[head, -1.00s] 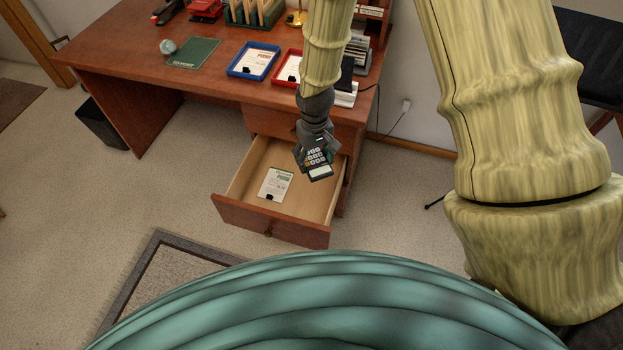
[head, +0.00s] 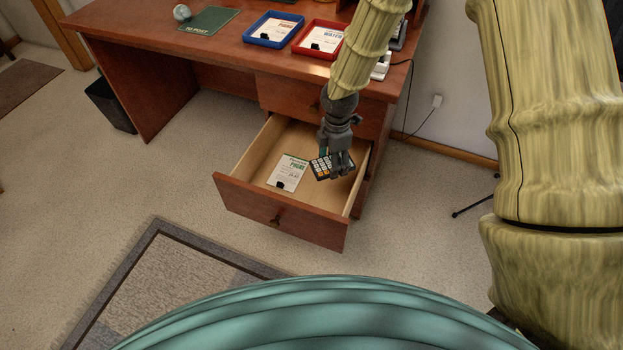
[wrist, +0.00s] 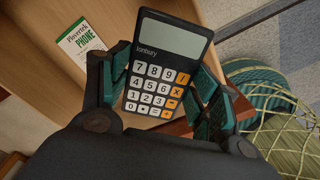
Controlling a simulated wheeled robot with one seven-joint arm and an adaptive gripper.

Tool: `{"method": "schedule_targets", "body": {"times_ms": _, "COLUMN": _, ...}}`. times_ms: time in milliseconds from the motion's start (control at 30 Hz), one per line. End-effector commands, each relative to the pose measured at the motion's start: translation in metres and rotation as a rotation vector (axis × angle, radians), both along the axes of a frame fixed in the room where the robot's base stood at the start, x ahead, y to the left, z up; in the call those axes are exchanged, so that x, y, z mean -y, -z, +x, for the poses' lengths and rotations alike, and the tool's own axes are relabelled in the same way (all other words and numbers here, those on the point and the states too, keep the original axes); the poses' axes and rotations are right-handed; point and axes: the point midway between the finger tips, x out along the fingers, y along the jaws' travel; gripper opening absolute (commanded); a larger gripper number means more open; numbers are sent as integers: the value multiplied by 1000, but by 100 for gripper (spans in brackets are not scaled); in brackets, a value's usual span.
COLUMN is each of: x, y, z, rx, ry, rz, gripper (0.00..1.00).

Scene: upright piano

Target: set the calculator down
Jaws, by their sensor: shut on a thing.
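The calculator (head: 321,167) is dark with pale and orange keys. In the wrist view the calculator (wrist: 163,62) shows its grey screen and keys, held between the two teal-padded fingers of my gripper (wrist: 165,95). My gripper (head: 338,165) is shut on it in the head view, over the right part of the open drawer (head: 283,224). The calculator lies roughly flat; whether it touches the drawer floor I cannot tell.
A white paper with green print (head: 289,173) lies in the drawer, left of the calculator. The desk top holds a blue tray (head: 270,30), a red tray (head: 318,38) and a green mat (head: 208,20). A dark bin (head: 110,104) stands at left.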

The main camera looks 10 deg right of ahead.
Motion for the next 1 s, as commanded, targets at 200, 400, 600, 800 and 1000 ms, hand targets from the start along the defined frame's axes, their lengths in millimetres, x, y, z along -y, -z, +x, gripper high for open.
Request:
{"method": "schedule_targets", "body": {"times_ms": 200, "x": 5, "y": 46, "z": 10, "rx": 7, "ry": -353, "rz": 1, "gripper": 36}}
{"method": "schedule_targets", "body": {"times_ms": 400, "x": 9, "y": 71, "z": 18, "rx": 12, "ry": -631, "rz": -2, "gripper": 36}}
{"method": "schedule_targets", "body": {"times_ms": 600, "x": 12, "y": 81, "z": 22, "rx": 13, "ry": -783, "rz": -4, "gripper": 36}}
{"method": "schedule_targets", "body": {"times_ms": 800, "x": 13, "y": 94, "z": 22, "rx": 12, "ry": -817, "rz": -5, "gripper": 36}}
{"method": "schedule_targets", "body": {"times_ms": 1000, "x": 12, "y": 126, "z": 22, "rx": 11, "ry": -816, "rz": -5, "gripper": 36}}
